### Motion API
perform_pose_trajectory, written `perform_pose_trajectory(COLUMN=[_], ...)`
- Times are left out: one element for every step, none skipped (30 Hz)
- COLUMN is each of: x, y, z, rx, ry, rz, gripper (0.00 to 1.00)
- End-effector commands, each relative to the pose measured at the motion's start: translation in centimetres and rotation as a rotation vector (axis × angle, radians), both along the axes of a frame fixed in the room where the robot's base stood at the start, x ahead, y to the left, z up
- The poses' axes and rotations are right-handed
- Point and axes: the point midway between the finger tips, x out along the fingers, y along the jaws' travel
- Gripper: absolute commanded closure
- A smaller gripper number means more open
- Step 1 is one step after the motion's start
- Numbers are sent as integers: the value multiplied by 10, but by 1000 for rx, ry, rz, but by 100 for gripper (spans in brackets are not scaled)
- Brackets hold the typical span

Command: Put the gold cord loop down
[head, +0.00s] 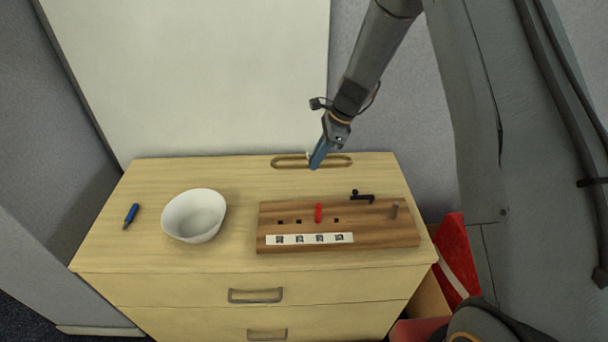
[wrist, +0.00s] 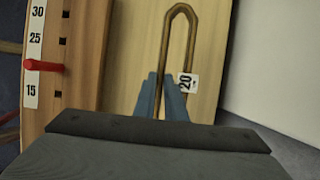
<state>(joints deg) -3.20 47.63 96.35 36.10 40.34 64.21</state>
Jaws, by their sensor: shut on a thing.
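The gold cord loop (head: 288,166) is a long narrow oval near the back edge of the wooden cabinet top. In the wrist view the loop (wrist: 181,12) runs away from my fingers, with a small white tag reading 20 (wrist: 187,83) beside them. My gripper (head: 315,164) points down with its blue fingers shut on the loop near its middle. In the wrist view my gripper (wrist: 163,90) hides the nearer part of the loop. I cannot tell whether the loop touches the cabinet top or hangs just above it.
A wooden board (head: 370,236) with a number strip, a red peg (head: 318,212) and a black latch-like piece (head: 363,197) lies in front of the loop. A white bowl (head: 194,216) and a blue pen-like tool (head: 131,215) are to the left. A wall stands behind.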

Motion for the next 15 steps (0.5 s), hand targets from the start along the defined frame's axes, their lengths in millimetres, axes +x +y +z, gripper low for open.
perform_pose_trajectory(x=[0,0,0,0,0,0,-1,-1,-1,-1,0,0,0,0,0], y=[0,0,1,1,1,1,1,1,1,1,1,1,1,1,1], z=[-4,-6,-9,-11,-13,-18,-22,-27,-32,-36,-40,-44,-47,-48,-50], rx=[0,0,1,1,0,0,0,0,0,0,0,0,0,0,0], ry=[1,0,0,0,0,1,2,3,3,2,1,1,1,0,0], rz=[-1,-1,-1,0,0,0,1,1,0,0,0,0,0,1,1], gripper=[100,100,100,100,100,100,100,100,100,100,100,100,100,100,100])
